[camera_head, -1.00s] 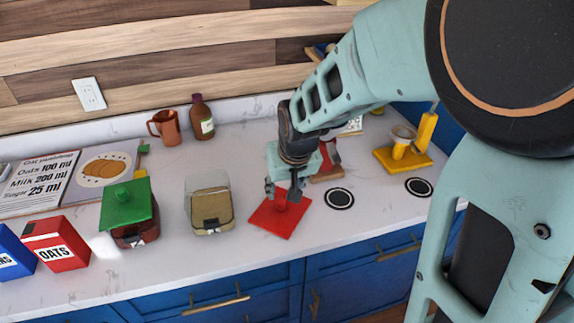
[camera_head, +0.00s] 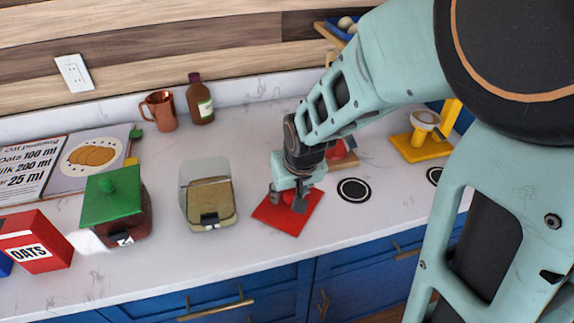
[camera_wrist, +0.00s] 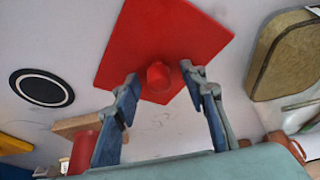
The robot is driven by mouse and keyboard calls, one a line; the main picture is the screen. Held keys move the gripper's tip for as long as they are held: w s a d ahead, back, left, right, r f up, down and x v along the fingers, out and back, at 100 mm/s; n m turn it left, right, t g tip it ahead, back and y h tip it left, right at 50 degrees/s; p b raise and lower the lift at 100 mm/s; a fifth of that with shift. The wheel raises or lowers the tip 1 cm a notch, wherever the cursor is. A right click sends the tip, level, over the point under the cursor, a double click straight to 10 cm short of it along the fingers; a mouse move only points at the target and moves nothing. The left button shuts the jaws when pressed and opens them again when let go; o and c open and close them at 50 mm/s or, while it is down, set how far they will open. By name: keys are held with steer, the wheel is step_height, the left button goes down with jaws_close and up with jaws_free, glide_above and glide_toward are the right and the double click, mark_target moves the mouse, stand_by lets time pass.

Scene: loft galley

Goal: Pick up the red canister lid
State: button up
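The red canister lid (camera_head: 282,221) is a flat red square with a round knob, lying on the white counter near its front edge. In the wrist view the lid (camera_wrist: 190,37) shows with its knob (camera_wrist: 158,76) near the fingertips. My gripper (camera_head: 290,202) is directly above the lid, pointing down, its fingers low around the knob. In the wrist view my gripper (camera_wrist: 164,84) is open, one finger on each side of the knob, with a gap visible on both sides.
Left of the lid stands a clear canister (camera_head: 208,203) with tan contents. Further left are a green-lidded canister (camera_head: 112,200) and a red OATS box (camera_head: 36,243). A black ring mark (camera_head: 353,190) and yellow stand (camera_head: 409,150) are to the right. A copper mug (camera_head: 160,110) and brown bottle (camera_head: 200,105) stand behind.

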steer(key=shift+c, duration=0.3)
jaws_close()
